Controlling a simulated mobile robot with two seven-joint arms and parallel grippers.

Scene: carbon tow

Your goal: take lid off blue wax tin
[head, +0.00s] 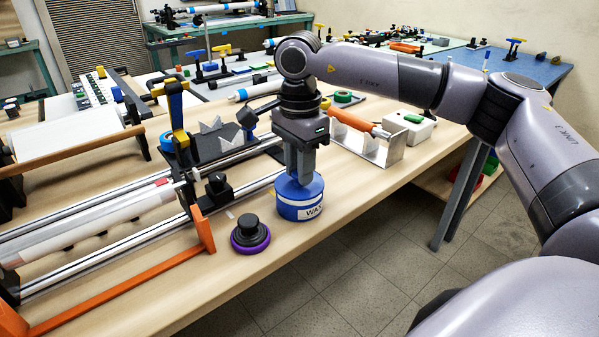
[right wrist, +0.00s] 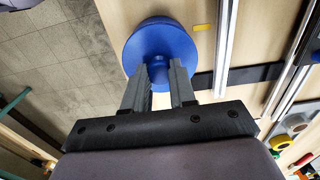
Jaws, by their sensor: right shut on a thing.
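The blue wax tin (head: 299,205) stands upright on the wooden bench near its front edge, with a white label reading "WAX" in part. Its blue lid (head: 284,183) is on top of it. My right gripper (head: 301,178) comes down from above and is shut on the lid's knob. In the right wrist view the gripper (right wrist: 158,80) has its two fingers on either side of the small blue knob (right wrist: 158,72) at the middle of the round lid (right wrist: 150,42). My left gripper is not in view.
A black knob-like piece with a purple ring (head: 250,235) stands left of the tin. An orange frame (head: 203,232) and long metal rails lie further left. Behind are a metal bracket with an orange-handled tool (head: 352,122) and a white box (head: 408,127). The bench edge is close in front.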

